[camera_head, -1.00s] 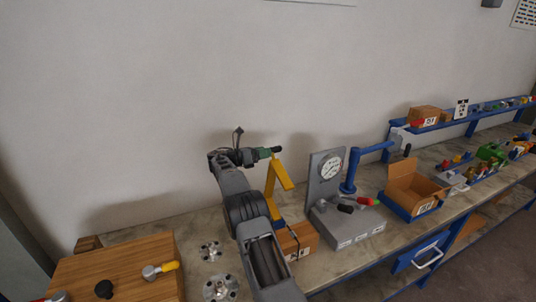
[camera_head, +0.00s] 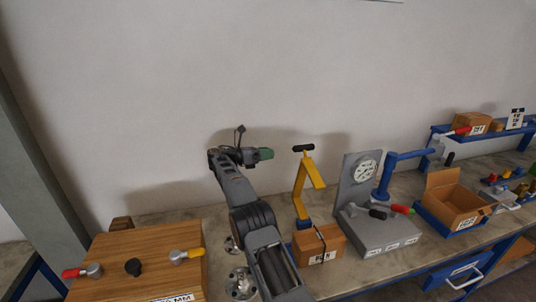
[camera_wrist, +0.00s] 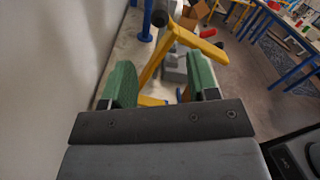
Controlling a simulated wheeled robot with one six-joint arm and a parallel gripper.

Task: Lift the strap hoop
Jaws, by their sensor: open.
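A small brown cardboard box (camera_head: 333,247) with a white label stands on the bench. A thin black strap hoop (camera_head: 319,238) runs over this box. My gripper (camera_head: 266,154) is up in the air, left of and well above the box. In the wrist view my gripper (camera_wrist: 163,82) shows two green fingers spread apart with nothing held. A yellow post with an arm stands beyond and between them. I cannot make out the strap hoop in the wrist view.
The yellow post (camera_head: 301,190) with a black top rises behind the box. A grey gauge stand (camera_head: 357,190) is to its right, then a blue post and an open carton (camera_head: 453,205). Metal flanges (camera_head: 240,283) and a wooden block (camera_head: 140,255) are left. The wall is close behind.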

